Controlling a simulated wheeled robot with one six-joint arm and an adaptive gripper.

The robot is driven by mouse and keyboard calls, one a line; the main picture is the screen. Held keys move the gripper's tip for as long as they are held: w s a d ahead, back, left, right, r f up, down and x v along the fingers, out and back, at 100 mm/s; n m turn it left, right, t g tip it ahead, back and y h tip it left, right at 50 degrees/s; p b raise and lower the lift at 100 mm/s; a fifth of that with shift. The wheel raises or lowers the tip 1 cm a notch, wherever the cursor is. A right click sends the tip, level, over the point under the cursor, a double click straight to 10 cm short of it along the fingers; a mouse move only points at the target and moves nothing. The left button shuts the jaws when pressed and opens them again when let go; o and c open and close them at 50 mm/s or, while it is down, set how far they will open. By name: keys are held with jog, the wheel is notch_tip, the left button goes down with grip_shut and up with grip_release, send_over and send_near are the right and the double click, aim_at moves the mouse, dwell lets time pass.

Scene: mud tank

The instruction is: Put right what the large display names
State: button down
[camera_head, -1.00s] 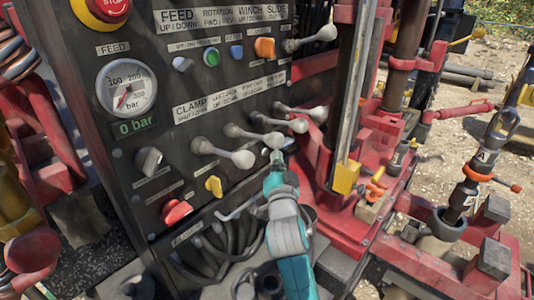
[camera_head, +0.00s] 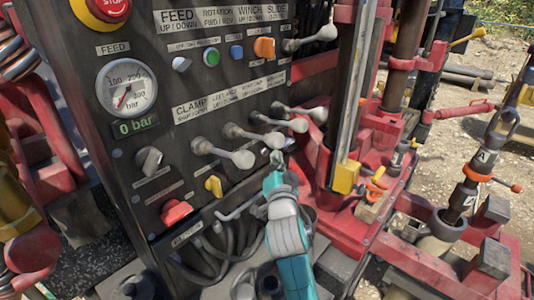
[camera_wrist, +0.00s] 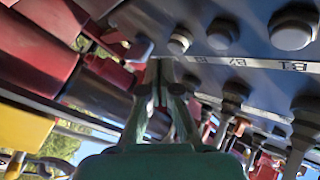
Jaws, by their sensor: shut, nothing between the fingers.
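The black control panel (camera_head: 160,105) fills the left and middle of the head view. Its feed gauge (camera_head: 127,87) has a red needle, and a small green readout (camera_head: 136,126) below it says 0 bar. A row of grey-knobbed levers runs along the panel, with knobs at the left (camera_head: 243,159), middle (camera_head: 273,140) and right (camera_head: 298,126). My gripper (camera_head: 277,158) is shut and empty, just below the middle knob; contact cannot be told. In the wrist view its fingers (camera_wrist: 162,70) are together below the panel's round knobs. I cannot make out a large display in either view.
The panel also bears a red stop button (camera_head: 103,8), an orange switch (camera_head: 264,48), a yellow switch (camera_head: 213,185) and a red knob (camera_head: 175,211). Hoses hang below. A red drill frame (camera_head: 345,235) stands close at the right, with an upright tool (camera_head: 480,165) beyond.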

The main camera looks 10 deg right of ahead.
jog(key=shift+w+a, duration=0.1)
jog(key=shift+w, duration=0.05)
jog(key=shift+w+a, duration=0.15)
jog(key=shift+w, duration=0.05)
jog(key=shift+w+a, duration=0.3)
jog(key=shift+w, duration=0.1)
dwell(0.9)
jog(key=shift+s, duration=0.1)
dwell(0.3)
jog(key=shift+s+d, duration=0.55)
jog(key=shift+s, duration=0.1)
jog(key=shift+s+d, duration=0.75)
jog(key=shift+s, duration=0.3)
jog(key=shift+s+d, duration=0.75)
jog(key=shift+s, duration=0.25)
